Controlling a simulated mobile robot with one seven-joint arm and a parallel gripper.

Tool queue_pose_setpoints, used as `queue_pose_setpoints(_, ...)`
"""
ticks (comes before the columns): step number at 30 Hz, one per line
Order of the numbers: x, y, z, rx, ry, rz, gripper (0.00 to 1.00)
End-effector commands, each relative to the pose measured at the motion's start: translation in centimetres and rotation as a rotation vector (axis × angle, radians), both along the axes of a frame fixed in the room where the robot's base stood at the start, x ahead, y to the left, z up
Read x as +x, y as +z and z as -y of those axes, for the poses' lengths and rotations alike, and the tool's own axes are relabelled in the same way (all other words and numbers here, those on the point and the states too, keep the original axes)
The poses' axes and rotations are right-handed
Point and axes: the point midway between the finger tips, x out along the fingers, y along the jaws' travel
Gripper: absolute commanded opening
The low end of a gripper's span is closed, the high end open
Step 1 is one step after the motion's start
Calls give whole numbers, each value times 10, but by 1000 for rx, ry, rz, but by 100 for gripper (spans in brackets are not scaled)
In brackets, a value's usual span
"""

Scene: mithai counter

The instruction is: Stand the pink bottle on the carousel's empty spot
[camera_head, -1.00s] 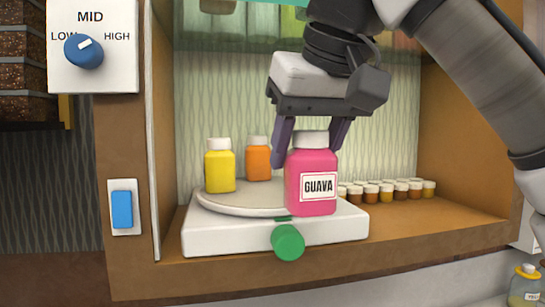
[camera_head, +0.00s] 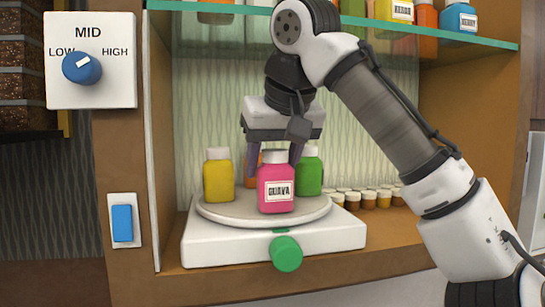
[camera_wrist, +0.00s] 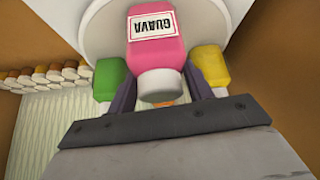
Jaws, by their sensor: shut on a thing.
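The pink bottle (camera_head: 276,186), with a white cap and a GUAVA label, is upright at the front of the round carousel plate (camera_head: 225,214). My gripper (camera_head: 272,168) is shut on it from behind, one finger on each side near the cap. In the wrist view the pink bottle (camera_wrist: 157,48) sits between the purple fingers (camera_wrist: 160,95). I cannot tell whether its base touches the plate. A yellow bottle (camera_head: 218,178) stands left on the plate and a green bottle (camera_head: 310,172) right. An orange bottle (camera_head: 253,168) at the back is mostly hidden.
The carousel's white base (camera_head: 215,248) has a green knob (camera_head: 286,254) in front. A glass shelf (camera_head: 470,38) with bottles is above. Several small jars (camera_head: 370,198) stand right of the carousel. A blue switch (camera_head: 122,223) and a MID dial (camera_head: 82,67) are at left.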

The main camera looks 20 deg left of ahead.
Motion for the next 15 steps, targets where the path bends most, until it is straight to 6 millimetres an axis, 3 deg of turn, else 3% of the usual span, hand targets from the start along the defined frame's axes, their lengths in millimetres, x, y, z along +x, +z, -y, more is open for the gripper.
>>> queue_pose_setpoints(7,0,-4,0,1,2,-1,22)
queue_pose_setpoints(8,0,-3,0,0,1,0,53)
queue_pose_setpoints(12,0,-3,0,0,1,0,72)
queue_pose_setpoints(15,0,-3,0,0,1,0,73)
